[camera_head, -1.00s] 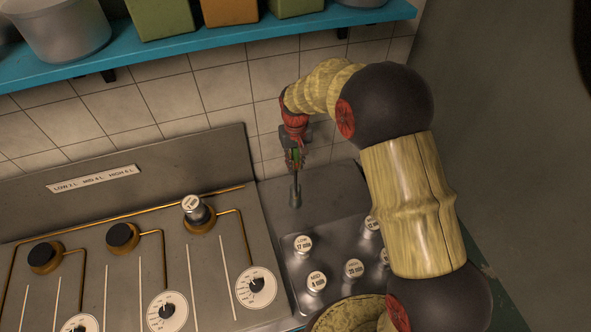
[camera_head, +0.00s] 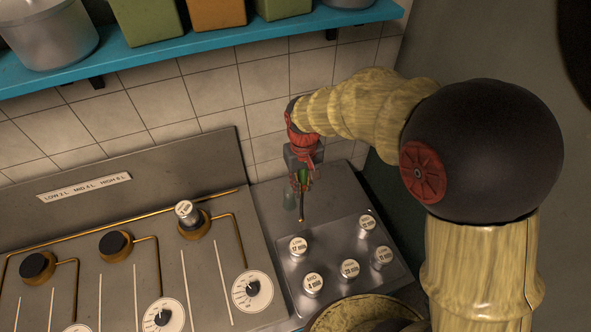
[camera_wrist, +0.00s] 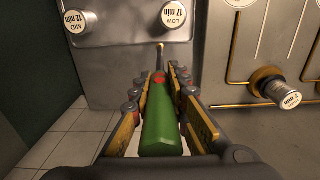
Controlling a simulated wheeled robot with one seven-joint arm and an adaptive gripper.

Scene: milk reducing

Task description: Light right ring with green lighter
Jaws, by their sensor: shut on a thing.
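My gripper (camera_head: 303,176) is shut on the green lighter (camera_wrist: 160,122), which has a thin rod-like nozzle with a light tip. In the head view the lighter (camera_head: 302,181) points downward over the back of the metal tray at the right. The stove has a row of three burner rings. The right ring (camera_head: 195,228) is brass with a silver timer labelled 7 min (camera_head: 186,210) standing on it; this timer (camera_wrist: 285,96) shows at the right of the wrist view. The lighter's tip is left of that timer in the wrist view, apart from it. No flame shows.
Several labelled timers stand on the tray (camera_head: 335,215), including the low 17 min one (camera_head: 298,246). The middle ring (camera_head: 114,246) and left ring (camera_head: 38,267) are further left. A blue shelf (camera_head: 200,46) with pots and boxes hangs above.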

